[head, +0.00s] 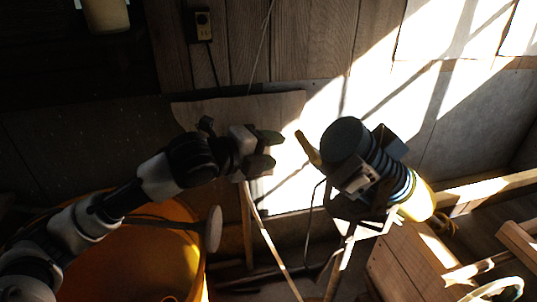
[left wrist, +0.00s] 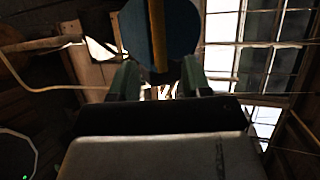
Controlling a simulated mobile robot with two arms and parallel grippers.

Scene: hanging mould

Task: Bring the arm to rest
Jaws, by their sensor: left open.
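My left gripper (head: 274,151) is open in the head view, its two fingers pointing right with nothing visible between them. To its right is a dark, ribbed cylinder (head: 347,140) with blue-grey rings, tilted on a dark metal frame. A yellow-brown strip (head: 308,149) sticks out on its left side, a short gap from my fingertips in the picture. In the left wrist view my open gripper (left wrist: 159,80) shows both green-grey fingers. A round blue face (left wrist: 185,28) with a yellow-brown strip (left wrist: 158,28) down it lies beyond them. My right gripper is not in view.
A large orange tub (head: 150,262) stands below my left arm, with a pale disc (head: 213,229) at its rim. Wooden planks (head: 410,255) lie at the lower right. A plank wall (head: 300,40) with a small box (head: 203,26) stands behind, partly in bright sunlight.

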